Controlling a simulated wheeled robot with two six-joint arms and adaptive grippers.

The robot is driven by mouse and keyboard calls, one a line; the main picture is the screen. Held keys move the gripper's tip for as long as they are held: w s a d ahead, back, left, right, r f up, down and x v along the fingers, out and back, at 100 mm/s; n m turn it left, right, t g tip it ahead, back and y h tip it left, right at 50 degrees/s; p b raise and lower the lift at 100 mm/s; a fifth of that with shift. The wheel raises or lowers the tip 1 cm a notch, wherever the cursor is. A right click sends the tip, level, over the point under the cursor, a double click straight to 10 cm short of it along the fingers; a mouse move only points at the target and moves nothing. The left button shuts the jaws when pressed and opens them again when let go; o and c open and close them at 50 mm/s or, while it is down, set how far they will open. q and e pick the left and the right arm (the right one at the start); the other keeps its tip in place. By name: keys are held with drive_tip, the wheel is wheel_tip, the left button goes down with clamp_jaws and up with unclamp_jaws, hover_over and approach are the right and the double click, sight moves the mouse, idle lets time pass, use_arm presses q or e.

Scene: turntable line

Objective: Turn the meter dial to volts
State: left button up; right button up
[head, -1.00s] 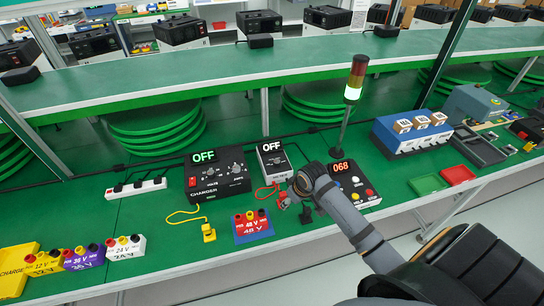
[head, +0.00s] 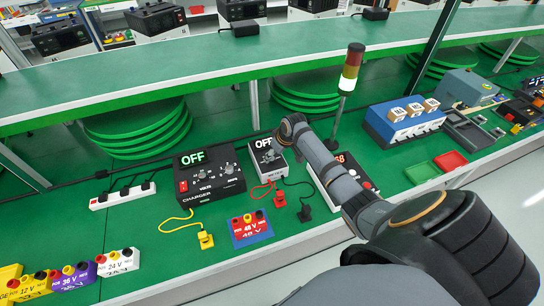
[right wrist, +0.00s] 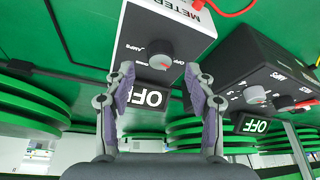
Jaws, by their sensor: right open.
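The meter (head: 281,172) is a white-sided box with a dark face, and its lit display reads OFF. It lies on the green bench, just right of the charger. In the right wrist view the meter (right wrist: 196,45) appears upside down, with its round grey dial (right wrist: 159,54) on the face. My right gripper (right wrist: 160,72) is open and empty, its two fingers spread to either side of the dial and display, apparently not touching the dial. In the head view my right gripper (head: 270,155) is over the meter and small. My left gripper is not in view.
The black charger (head: 210,180), also reading OFF, stands close left of the meter. A red plug (head: 279,199), a black plug (head: 304,213) and a blue-red 48 V battery (head: 250,229) lie in front. A signal tower (head: 350,75) stands behind to the right.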

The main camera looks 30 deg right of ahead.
drive_tip(key=x, duration=0.3)
drive_tip(key=c, duration=1.1)
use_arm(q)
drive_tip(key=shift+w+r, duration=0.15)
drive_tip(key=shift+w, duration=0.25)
use_arm(e)
drive_tip(key=shift+c, duration=0.2)
